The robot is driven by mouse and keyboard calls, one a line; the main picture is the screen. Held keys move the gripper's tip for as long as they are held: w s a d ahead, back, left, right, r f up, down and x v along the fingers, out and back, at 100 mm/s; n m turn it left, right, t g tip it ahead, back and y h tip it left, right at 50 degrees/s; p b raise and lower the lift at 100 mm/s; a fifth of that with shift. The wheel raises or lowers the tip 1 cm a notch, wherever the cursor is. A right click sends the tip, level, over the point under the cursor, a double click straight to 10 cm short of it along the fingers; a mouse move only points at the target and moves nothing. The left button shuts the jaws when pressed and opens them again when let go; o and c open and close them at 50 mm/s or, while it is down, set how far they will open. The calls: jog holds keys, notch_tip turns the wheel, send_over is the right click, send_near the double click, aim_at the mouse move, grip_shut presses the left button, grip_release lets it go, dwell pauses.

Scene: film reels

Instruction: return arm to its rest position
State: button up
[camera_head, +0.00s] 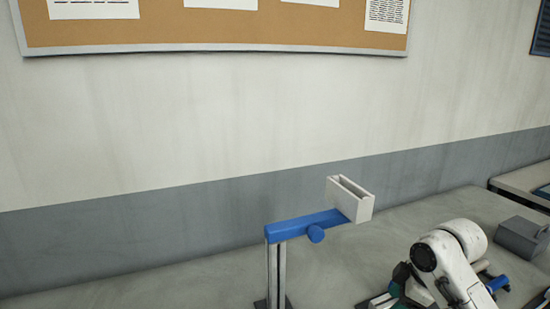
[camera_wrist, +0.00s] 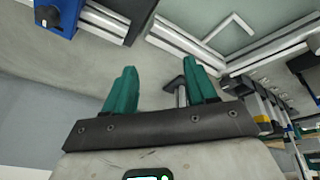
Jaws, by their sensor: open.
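My gripper (camera_wrist: 160,68) shows in the wrist view with two teal fingers spread apart on a dark bar. It is open. A small dark-capped grey post (camera_wrist: 180,92) shows between the fingers in the picture, apparently behind them; I see nothing clamped. In the head view, my white arm reaches in at the lower right above the grey table (camera_head: 345,270). My gripper is mostly hidden by the arm and the bottom edge there.
A metal post with a blue crossbar (camera_head: 305,226) and an open white box (camera_head: 350,200) stands left of my arm. A grey box (camera_head: 523,237) stands at the right. A corkboard (camera_head: 210,28) hangs on the wall. Metal rails (camera_wrist: 185,40) show in the wrist view.

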jog(key=s+a+f+m+t+y, duration=0.1)
jog(key=s+a+f+m+t, duration=0.1)
jog(key=s+a+f+m, duration=0.6)
jog(key=shift+m+t+h, duration=0.3)
jog(key=shift+m+h, duration=0.2)
jog(key=shift+m, duration=0.2)
jog(key=s, duration=0.3)
jog(key=s+f, duration=0.1)
jog(key=s, duration=0.2)
jog(key=s+f, duration=0.1)
jog(key=s, duration=0.2)
jog(key=shift+s, duration=0.35)
jog(key=s+d+m+h, duration=0.1)
jog(key=s+d, duration=0.1)
jog(key=s, duration=0.1)
jog(key=s+d+f+m+h, duration=0.1)
jog(key=s+d, duration=0.1)
jog(key=s, duration=0.2)
jog(key=s+d+f+m, duration=0.1)
jog(key=s+d, duration=0.1)
jog(key=s, duration=0.1)
jog(key=shift+s+d+g+h, duration=0.15)
jog(key=shift+s+g+h, duration=0.25)
jog(key=s+d+f+g, duration=0.1)
jog(key=s+f+g, duration=0.2)
jog(key=s, duration=0.6)
notch_tip(320, 180, down, 2)
jog(key=shift+f+m+g, duration=0.1)
jog(key=shift+m+g, duration=0.2)
